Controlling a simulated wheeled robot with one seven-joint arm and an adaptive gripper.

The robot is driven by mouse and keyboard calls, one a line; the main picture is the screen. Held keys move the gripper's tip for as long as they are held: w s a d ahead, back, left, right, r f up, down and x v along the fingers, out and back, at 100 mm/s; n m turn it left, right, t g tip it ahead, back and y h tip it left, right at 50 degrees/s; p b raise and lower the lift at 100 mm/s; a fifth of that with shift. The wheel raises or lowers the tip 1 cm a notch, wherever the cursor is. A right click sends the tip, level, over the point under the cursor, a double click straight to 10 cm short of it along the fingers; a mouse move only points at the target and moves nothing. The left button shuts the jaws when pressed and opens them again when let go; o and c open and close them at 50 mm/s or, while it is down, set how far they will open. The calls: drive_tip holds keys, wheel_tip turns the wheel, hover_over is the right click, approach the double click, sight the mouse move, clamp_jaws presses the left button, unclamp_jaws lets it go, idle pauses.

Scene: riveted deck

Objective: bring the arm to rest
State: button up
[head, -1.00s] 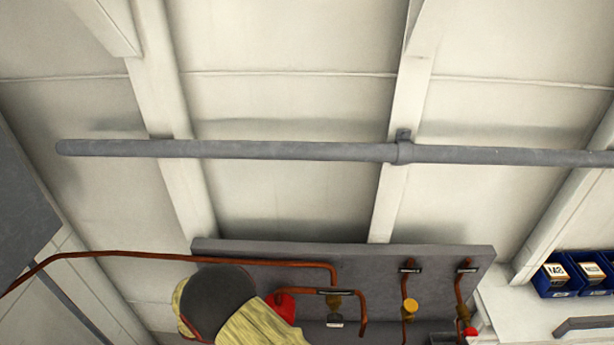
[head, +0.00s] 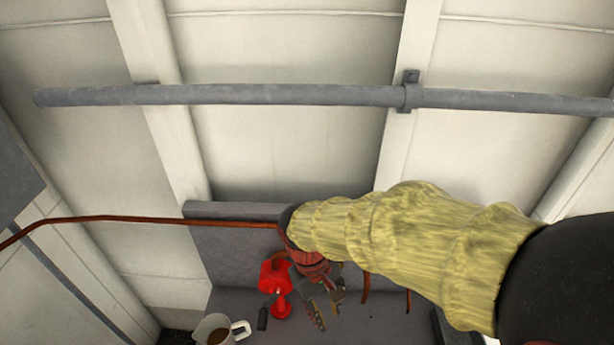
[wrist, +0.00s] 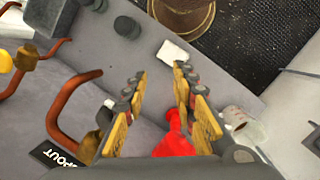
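My gripper (head: 328,304) is low in the middle of the head view, at the end of my yellow-sleeved arm, which reaches in from the right. In the wrist view my gripper (wrist: 159,75) has its two fingers well apart, with only grey surface between the tips. A red object (head: 275,280) stands on the grey bench just left of the gripper. This red object (wrist: 176,138) also shows in the wrist view, partly hidden behind the right finger; I see no grip on it.
A mug of brown liquid (head: 213,332) stands at the bench's left. Copper pipes (wrist: 70,108) rise close to the left finger. A small white block (wrist: 172,51) lies beyond the fingertips.

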drive_tip(key=s+d+r+m+t+y+b, duration=0.1)
drive_tip(key=s+d+r+m+t+b, duration=0.1)
drive_tip(key=d+b, duration=0.3)
drive_tip(key=s+d+r+m+t+y+b, duration=0.1)
drive_tip(key=s+d+r+m+t+b, duration=0.1)
drive_tip(key=d, duration=0.7)
drive_tip(key=s+m+t+b, duration=0.1)
drive_tip(key=m+t+b, duration=0.1)
drive_tip(key=t+b, duration=0.1)
drive_tip(key=shift+s+d+r+m+b, duration=0.35)
drive_tip(key=shift+r+m, duration=0.05)
